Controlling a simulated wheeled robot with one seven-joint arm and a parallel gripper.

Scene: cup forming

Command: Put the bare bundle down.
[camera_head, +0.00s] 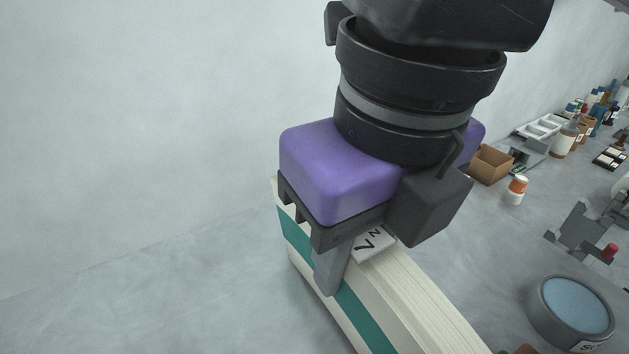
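A long cream bundle (428,296) with layered edges and a teal stripe (372,328) along its side is at lower centre in the head view. The frame's bottom edge cuts it off. My gripper (334,268), with a purple body, is over the bundle's far end. One grey finger lies against the striped side; the other finger is hidden behind the bundle and my gripper. My gripper looks shut on the bundle. A white label (374,243) with dark characters shows on the bundle beside the finger. The bundle's underside is not visible, so I cannot tell whether it touches the surface.
At right on the grey surface are a round container with a blue top (573,307), a grey fixture (583,229) and a white jar with an orange lid (516,190). Behind them are an open cardboard box (489,165), a white tray (541,130) and several bottles. The left is clear.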

